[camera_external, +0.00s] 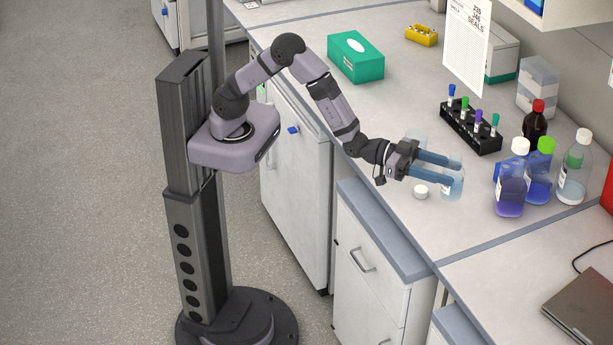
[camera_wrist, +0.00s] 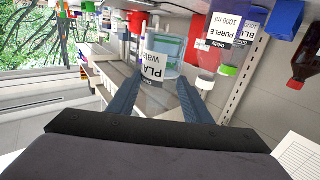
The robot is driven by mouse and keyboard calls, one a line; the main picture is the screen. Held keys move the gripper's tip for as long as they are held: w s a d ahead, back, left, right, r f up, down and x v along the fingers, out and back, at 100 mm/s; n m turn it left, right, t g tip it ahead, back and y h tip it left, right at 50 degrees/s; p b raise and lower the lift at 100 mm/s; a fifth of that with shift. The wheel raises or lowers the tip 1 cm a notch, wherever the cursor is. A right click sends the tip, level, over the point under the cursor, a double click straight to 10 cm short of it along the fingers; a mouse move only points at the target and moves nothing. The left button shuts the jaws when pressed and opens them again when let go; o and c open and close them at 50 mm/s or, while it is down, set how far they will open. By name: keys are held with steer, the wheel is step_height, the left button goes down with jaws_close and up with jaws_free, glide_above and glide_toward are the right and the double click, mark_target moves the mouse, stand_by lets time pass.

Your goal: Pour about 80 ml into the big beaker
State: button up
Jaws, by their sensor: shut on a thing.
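My gripper (camera_external: 453,171) is shut on a clear bottle (camera_external: 453,188) of pale bluish liquid, just above or at the bench. In the wrist view its white label, partly readable as "PLA… Wat…", shows on the bottle (camera_wrist: 158,66) between the blue fingers (camera_wrist: 160,85). The bottle looks about upright, with its mouth uncapped as far as I can see. A clear vessel, probably the big beaker (camera_external: 416,134), stands behind my gripper and is partly hidden by it. Its liquid level cannot be made out.
A white cap (camera_external: 420,190) lies on the bench. Purple (camera_external: 510,190), blue (camera_external: 540,175) and clear (camera_external: 574,170) bottles stand to the right, with a brown bottle (camera_external: 535,122) behind. A black tube rack (camera_external: 470,128) and green box (camera_external: 355,57) stand farther back. A laptop (camera_external: 585,308) is at front right.

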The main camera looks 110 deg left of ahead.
steer(key=shift+s+a+f+n+y+p, duration=0.2)
steer(key=shift+a+n+y+p, duration=0.2)
steer(key=shift+y, duration=0.2)
steer(key=s+a+f+n+g+y+p, duration=0.3)
steer(key=s+a+n+y, duration=0.4)
steer(key=s+a+y, duration=0.3)
steer(key=shift+s+a+f+n+g+y+p, duration=0.25)
steer(key=shift+a+f+n+g+y+p, duration=0.15)
steer(key=shift+a+f+y+p, duration=0.4)
steer(key=shift+d+f+b, duration=0.1)
steer(key=shift+f+b, duration=0.15)
steer(key=shift+b, duration=0.1)
